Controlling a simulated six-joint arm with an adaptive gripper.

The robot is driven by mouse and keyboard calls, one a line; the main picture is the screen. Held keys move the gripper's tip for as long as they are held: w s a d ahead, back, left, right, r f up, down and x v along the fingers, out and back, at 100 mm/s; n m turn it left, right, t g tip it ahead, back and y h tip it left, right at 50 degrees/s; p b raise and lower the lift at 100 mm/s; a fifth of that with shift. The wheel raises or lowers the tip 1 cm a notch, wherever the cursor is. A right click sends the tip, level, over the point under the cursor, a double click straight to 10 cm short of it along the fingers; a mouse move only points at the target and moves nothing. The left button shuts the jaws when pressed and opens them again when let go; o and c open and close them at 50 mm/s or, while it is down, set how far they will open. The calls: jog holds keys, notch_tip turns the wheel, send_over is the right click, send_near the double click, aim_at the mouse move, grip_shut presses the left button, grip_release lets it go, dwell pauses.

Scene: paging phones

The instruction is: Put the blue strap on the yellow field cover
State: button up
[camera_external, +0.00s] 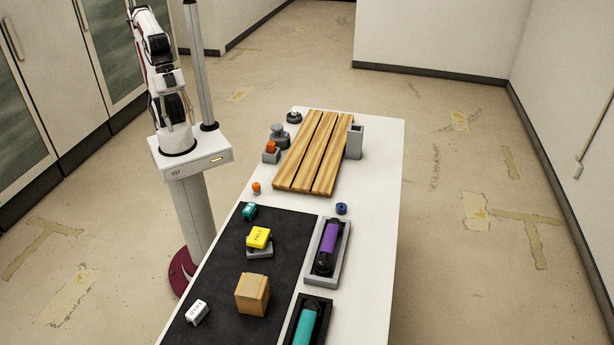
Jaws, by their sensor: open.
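A small blue ring-shaped piece (341,208), which looks like the blue strap, lies on the white table between the wooden slats and the tray with the purple cylinder. The yellow field cover (259,238) has dark lettering on top and sits on a grey block on the black mat. The two are apart, with the cover to the lower left of the ring. My arm stands folded up on its pedestal left of the table, well away from both. I cannot make out my gripper's fingers in this view.
A wooden slatted rack (318,150) fills the far table, with a grey upright holder (355,142) beside it. A tray with a purple cylinder (328,238) lies right of the black mat (216,281). A wooden block (252,294), white block (197,312) and teal piece (249,211) stand on the mat.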

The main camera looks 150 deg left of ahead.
dwell(0.3)
jog(key=w+a+f+m+g+y, duration=0.15)
jog(key=w+a+m+y, duration=0.75)
jog(key=w+a, duration=1.3)
jog(key=w+a+f+m+h, duration=0.1)
jog(key=w+a+f+m, duration=0.7)
jog(key=m, duration=0.6)
send_near(343, 211)
jog(key=shift+s+a+r, duration=0.15)
jog(key=shift+s+a, duration=0.35)
jog(key=shift+s, duration=0.15)
jog(key=shift+w+a+f+m, duration=0.2)
jog(key=shift+f+m, duration=0.2)
jog(key=shift+f, duration=0.1)
jog(key=shift+x, duration=1.25)
